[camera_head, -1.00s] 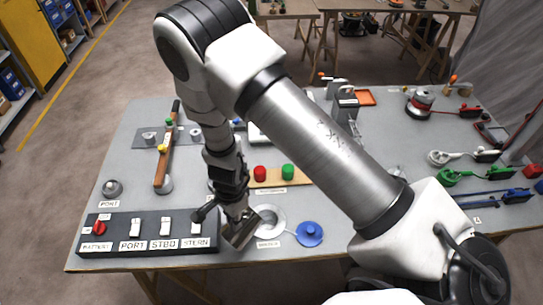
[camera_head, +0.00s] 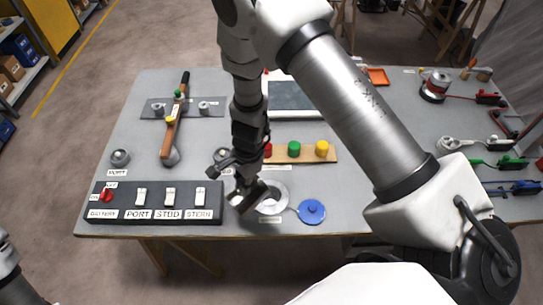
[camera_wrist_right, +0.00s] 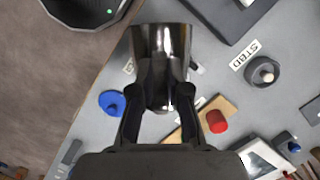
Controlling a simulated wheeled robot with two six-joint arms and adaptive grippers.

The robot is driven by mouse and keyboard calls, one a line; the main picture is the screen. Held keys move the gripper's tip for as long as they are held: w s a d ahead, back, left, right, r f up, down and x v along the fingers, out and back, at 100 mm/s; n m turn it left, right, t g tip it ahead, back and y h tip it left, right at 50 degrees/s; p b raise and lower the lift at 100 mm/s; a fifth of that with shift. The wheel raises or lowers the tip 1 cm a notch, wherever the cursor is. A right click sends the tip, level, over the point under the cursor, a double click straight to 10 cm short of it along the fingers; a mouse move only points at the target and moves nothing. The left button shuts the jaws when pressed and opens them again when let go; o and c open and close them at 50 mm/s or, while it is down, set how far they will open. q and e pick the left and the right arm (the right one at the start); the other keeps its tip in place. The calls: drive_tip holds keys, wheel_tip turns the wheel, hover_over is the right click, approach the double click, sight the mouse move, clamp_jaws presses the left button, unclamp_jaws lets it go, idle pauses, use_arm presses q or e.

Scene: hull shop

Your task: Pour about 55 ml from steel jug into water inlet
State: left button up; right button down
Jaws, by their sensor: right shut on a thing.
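My right gripper (camera_head: 243,181) is shut on the steel jug (camera_head: 250,197) and holds it tilted above the table, right beside the water inlet. The water inlet (camera_head: 281,196) is a pale round ring with an opening, partly covered by the jug at its left. Its blue cap (camera_head: 312,211) lies to the right on the table. In the right wrist view the shiny jug (camera_wrist_right: 162,42) sits between the two dark fingers (camera_wrist_right: 161,98). I cannot see any stream or the liquid level. Only a piece of my left arm shows at the left edge; its gripper is out of view.
A black switch panel (camera_head: 155,217) stands left of the inlet. A wooden strip (camera_head: 308,155) with red, green and yellow buttons lies behind it. A tiller-like wooden lever (camera_head: 174,130) is at the back left. Cables and handles (camera_head: 505,163) lie at the right.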

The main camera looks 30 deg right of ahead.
drive_tip(key=shift+a, duration=0.3)
use_arm(q)
drive_tip(key=shift+s+d+f+b, duration=0.1)
drive_tip(key=shift+d+f+b, duration=0.35)
drive_tip(key=shift+f+b, duration=0.05)
use_arm(e)
drive_tip(key=shift+d+f+y, duration=0.15)
drive_tip(key=shift+d+y, duration=0.15)
drive_tip(key=shift+y, duration=0.4)
use_arm(q)
drive_tip(key=shift+d+f, duration=0.15)
drive_tip(key=shift+f, duration=0.05)
use_arm(e)
drive_tip(key=shift+d, duration=0.2)
use_arm(q)
drive_tip(key=shift+d+f+b, duration=0.1)
drive_tip(key=shift+d+b, duration=0.2)
drive_tip(key=shift+b, duration=0.05)
use_arm(e)
drive_tip(key=shift+d+y, duration=0.45)
drive_tip(key=shift+y, duration=0.15)
